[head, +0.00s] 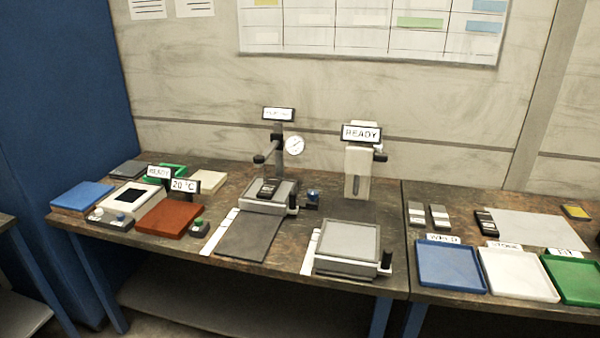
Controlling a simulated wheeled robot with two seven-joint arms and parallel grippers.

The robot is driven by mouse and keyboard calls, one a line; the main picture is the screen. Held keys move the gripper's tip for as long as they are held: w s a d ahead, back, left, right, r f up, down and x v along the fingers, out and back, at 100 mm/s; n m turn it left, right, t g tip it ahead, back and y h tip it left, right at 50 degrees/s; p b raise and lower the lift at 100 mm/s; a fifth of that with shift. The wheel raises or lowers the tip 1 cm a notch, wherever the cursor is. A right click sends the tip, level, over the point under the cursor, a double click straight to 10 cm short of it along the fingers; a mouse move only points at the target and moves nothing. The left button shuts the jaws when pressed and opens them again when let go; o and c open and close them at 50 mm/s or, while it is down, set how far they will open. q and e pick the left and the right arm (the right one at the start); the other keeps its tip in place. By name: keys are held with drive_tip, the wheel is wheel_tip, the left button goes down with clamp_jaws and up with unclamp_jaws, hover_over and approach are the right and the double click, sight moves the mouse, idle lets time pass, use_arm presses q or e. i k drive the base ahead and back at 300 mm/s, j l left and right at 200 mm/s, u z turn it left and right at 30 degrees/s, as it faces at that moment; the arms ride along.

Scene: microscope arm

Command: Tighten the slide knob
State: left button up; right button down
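Two bench instruments stand on the worktop. The left one has a dark column (279,140) with a round white dial gauge (295,145), a small sign (279,114) too small to read, and a dark knob (259,159) on its left side. A black upright knob (293,203) stands at its base. The right one has a pale upright column (358,172) under a READY sign (361,133), with a dark side knob (380,156). Its grey stage (348,240) has a black upright knob (387,259) at the right. I cannot tell which is the slide knob. Neither gripper is in view.
At the left are a blue block (82,195), a white device (133,194) and a brown-red block (170,218). A dark mat (248,235) lies at the front. Blue (450,267), white (519,275) and green (577,279) trays stand at the right.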

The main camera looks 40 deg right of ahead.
sight(313, 194)
drive_tip(key=i+l+z, duration=0.45)
drive_tip(key=l, duration=0.15)
drive_tip(key=i+l+z, duration=0.4)
drive_tip(key=i+l, duration=0.05)
drive_tip(key=i, duration=0.1)
